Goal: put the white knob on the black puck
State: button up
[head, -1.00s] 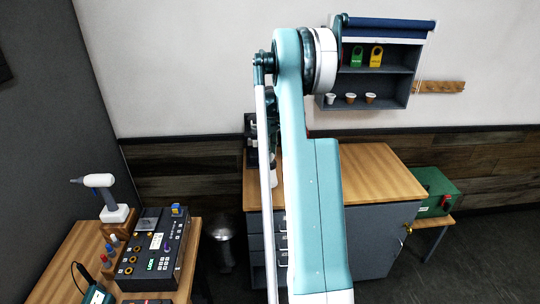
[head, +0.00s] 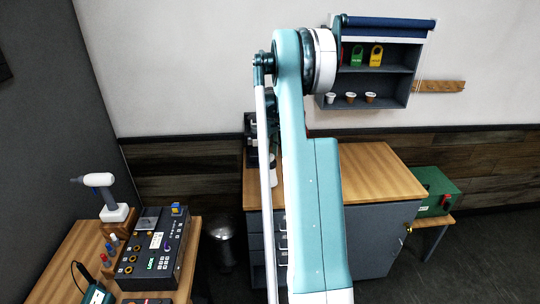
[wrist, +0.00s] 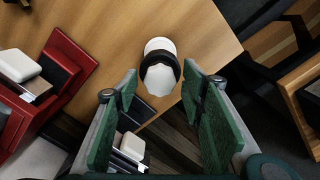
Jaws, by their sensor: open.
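In the wrist view a white, faceted knob-like piece (wrist: 160,79) lies against a black round piece (wrist: 176,64), which may be the black puck. A white round body (wrist: 158,45) shows on the far side of the black piece. I cannot tell whether these parts are joined or only touching. They are at the wooden counter's edge. My gripper (wrist: 160,85) is open, with its green-padded fingers on either side of the white piece and apart from it. In the head view my arm hides the gripper; a white object (head: 272,177) shows partly beside the arm.
In the wrist view a red tray (wrist: 75,50) with white and black items is at left, and white blocks (wrist: 131,150) sit lower down. The wooden counter (head: 375,170) is largely clear at right. A wall shelf (head: 385,85) hangs behind; a tool bench (head: 75,250) stands at left.

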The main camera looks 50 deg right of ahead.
jog(key=shift+r, duration=0.1)
notch_tip(320, 180, up, 12)
dwell(0.7)
dwell(0.5)
jog(key=s+a+r+t, duration=0.15)
jog(key=a+r, duration=0.25)
jog(key=a, duration=0.9)
jog(key=s+a+r+t+h, duration=0.15)
jog(key=a+r, duration=0.35)
jog(key=a, duration=0.7)
jog(key=s+a+r, duration=0.2)
jog(key=a+r, duration=0.2)
jog(key=a, duration=0.9)
jog(key=s+a+f+t, duration=0.2)
jog(key=s+a+f, duration=0.2)
jog(key=s+a, duration=0.7)
jog(key=s+a+f+t+y, duration=0.1)
jog(key=s+a+f, duration=0.3)
jog(key=s+a, duration=0.7)
jog(key=a+t, duration=0.1)
jog(key=a, duration=0.4)
jog(key=shift+s, duration=0.25)
